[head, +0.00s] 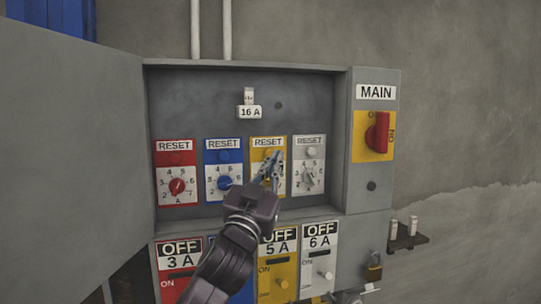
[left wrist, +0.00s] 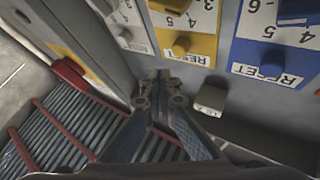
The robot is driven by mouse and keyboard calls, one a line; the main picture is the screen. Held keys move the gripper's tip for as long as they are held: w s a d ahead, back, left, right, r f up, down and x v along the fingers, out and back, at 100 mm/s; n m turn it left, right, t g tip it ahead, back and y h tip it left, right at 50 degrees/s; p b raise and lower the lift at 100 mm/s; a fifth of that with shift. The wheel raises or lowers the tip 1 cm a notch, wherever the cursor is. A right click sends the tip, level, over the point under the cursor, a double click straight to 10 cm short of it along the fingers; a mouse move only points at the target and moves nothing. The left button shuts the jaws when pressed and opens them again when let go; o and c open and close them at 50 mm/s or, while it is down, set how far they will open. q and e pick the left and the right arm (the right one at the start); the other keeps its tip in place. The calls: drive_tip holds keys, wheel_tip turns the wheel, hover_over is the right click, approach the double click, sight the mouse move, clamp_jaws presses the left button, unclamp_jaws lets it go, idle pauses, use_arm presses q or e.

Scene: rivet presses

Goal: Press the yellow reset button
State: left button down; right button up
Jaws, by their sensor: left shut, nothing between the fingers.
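The yellow panel (head: 257,185) carries a RESET label and a round yellow reset button (left wrist: 181,45); it is third from the left in the upper row of the open cabinet. In the head view my left gripper (head: 276,160) comes up from below and partly covers the panel and its button. In the left wrist view, which shows the panels upside down, the left gripper (left wrist: 160,78) is shut and empty. Its tips appear near the RESET label, beside the button in the picture; I cannot tell whether they touch anything. My right gripper is not in view.
Red (head: 175,146), blue (head: 223,144) and white (head: 309,141) reset panels flank the yellow one. A 16 A tag (head: 249,112) is above. OFF panels (head: 320,232) are below, and a red MAIN switch (head: 378,133) is at right. The open cabinet door (head: 70,140) stands left.

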use_arm(q)
drive_tip(key=s, duration=0.1)
drive_tip(key=s+d, duration=0.1)
drive_tip(key=shift+s, duration=0.35)
idle(0.4)
